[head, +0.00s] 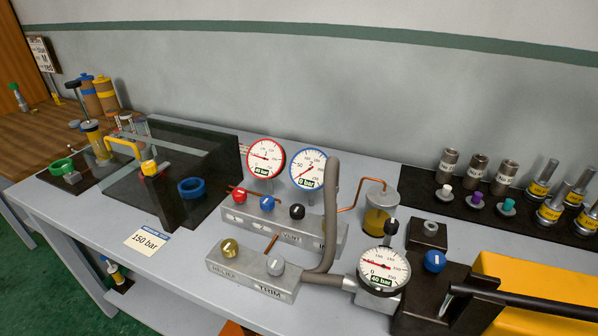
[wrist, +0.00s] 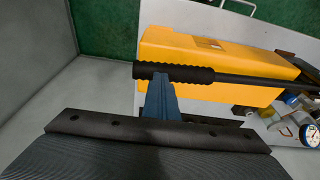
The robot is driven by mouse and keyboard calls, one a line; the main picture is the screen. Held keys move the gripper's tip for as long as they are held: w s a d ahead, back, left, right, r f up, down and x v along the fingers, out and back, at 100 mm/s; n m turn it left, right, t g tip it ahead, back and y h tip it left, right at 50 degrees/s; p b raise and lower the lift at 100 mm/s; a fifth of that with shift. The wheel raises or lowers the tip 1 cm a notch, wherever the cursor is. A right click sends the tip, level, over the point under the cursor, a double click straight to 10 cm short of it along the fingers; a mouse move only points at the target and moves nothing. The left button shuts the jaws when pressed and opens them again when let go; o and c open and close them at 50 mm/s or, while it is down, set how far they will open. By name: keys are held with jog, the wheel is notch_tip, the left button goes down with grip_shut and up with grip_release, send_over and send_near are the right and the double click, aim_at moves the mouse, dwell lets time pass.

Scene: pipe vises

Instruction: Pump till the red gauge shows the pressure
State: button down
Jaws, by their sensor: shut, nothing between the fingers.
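The red-rimmed gauge (head: 265,157) stands on the bench and its display reads 40 bar. A card (head: 147,242) in front reads 150 bar. The pump's black lever (head: 535,303) runs out at the lower right beside the yellow pump body (head: 520,285). In the wrist view the lever's ribbed grip (wrist: 175,73) lies across the yellow body (wrist: 220,60). My gripper (wrist: 161,90) is shut and empty, its blue fingers reaching the grip's near edge; I cannot tell whether they touch. My gripper is outside the head view.
The blue-rimmed gauge (head: 308,167) reads 0 bar. A white pump gauge (head: 384,269) reads 40 bar. The valve block (head: 285,222) carries red, blue and black knobs; the front block (head: 252,272) has brass and grey knobs. Metal fittings (head: 477,168) stand on a dark mat at right.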

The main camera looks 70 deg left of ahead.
jog(key=shift+w+d+f+b, duration=0.1)
jog(key=shift+f+b, duration=0.4)
jog(key=shift+f, duration=0.55)
jog(key=shift+w+d+f+b, duration=0.1)
jog(key=shift+f+b, duration=0.4)
jog(key=shift+f, duration=0.5)
jog(key=shift+s+f, duration=0.15)
jog(key=shift+f, duration=0.25)
jog(key=r+p, duration=0.4)
jog(key=r, duration=0.1)
jog(key=r+p, duration=0.2)
jog(key=r, duration=0.1)
jog(key=shift+s+a, duration=0.2)
jog(key=shift+a, duration=0.15)
notch_tip(320, 180, up, 8)
jog(key=s+a+p, duration=0.1)
jog(key=p, duration=0.4)
jog(key=shift+s+a+f+p, duration=0.2)
jog(key=shift+a+p, duration=0.05)
jog(key=shift+p, duration=0.15)
jog(key=shift+f, duration=0.1)
jog(key=shift+w+d+f+b, duration=0.2)
jog(key=shift+f+b, duration=0.35)
jog(key=shift+f, duration=0.45)
jog(key=shift+w+d+f+b, duration=0.15)
jog(key=shift+f+b, duration=0.4)
jog(key=shift+f, duration=0.4)
jog(key=shift+w+d+f+b, duration=0.2)
jog(key=shift+f+b, duration=0.35)
jog(key=shift+f, duration=0.45)
